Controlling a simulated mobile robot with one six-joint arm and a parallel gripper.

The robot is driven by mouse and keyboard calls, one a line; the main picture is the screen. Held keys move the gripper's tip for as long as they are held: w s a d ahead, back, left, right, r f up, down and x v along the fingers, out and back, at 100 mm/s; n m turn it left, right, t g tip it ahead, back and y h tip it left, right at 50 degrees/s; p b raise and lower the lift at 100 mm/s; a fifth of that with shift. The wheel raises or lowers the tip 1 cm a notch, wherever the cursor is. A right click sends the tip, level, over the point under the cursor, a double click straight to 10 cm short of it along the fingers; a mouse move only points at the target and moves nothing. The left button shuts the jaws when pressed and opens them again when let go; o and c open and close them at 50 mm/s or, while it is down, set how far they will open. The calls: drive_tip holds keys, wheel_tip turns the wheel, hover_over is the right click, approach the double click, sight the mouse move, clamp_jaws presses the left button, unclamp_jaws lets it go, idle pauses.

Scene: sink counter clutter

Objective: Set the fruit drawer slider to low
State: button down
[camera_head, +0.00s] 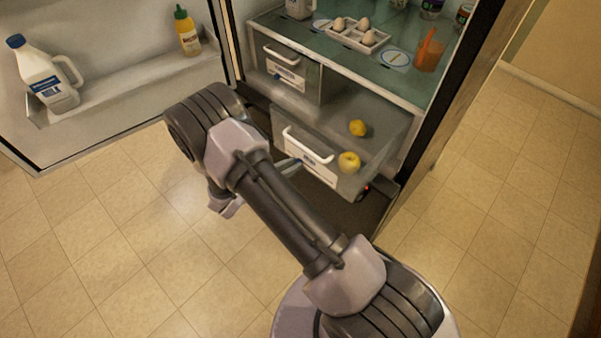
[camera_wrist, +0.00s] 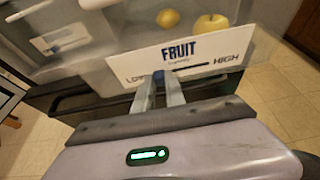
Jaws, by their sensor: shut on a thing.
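The fruit drawer (camera_head: 345,186) is pulled out at the bottom right of the fridge, with a white handle and a white label. In the wrist view the label (camera_wrist: 205,48) reads FRUIT, with LOW at the left and HIGH at the right of a slider track (camera_wrist: 193,69). My gripper (camera_wrist: 159,76) reaches the label from below, its fingertips close together near the LOW end. It is shut on the slider, whose knob is mostly hidden by the fingertips. In the head view my gripper (camera_head: 296,162) is at the drawer's front, partly behind my arm.
A yellow apple (camera_head: 349,162) and a lemon (camera_head: 358,128) lie in the drawer. A second drawer (camera_head: 286,67) is at the left. The open door (camera_head: 130,90) holds bottles. Floor is clear.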

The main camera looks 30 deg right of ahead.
drive_tip(key=shift+w+a, duration=0.1)
drive_tip(key=shift+w, duration=0.05)
drive_tip(key=c, duration=1.4)
unclamp_jaws()
drive_tip(key=shift+o, duration=0.2)
drive_tip(key=p+v, duration=0.4)
drive_tip(key=v, duration=1.3)
drive_tip(key=shift+r+p, duration=0.15)
drive_tip(key=shift+p, duration=0.2)
drive_tip(key=shift+a+r, duration=0.1)
drive_tip(key=shift+a, duration=0.05)
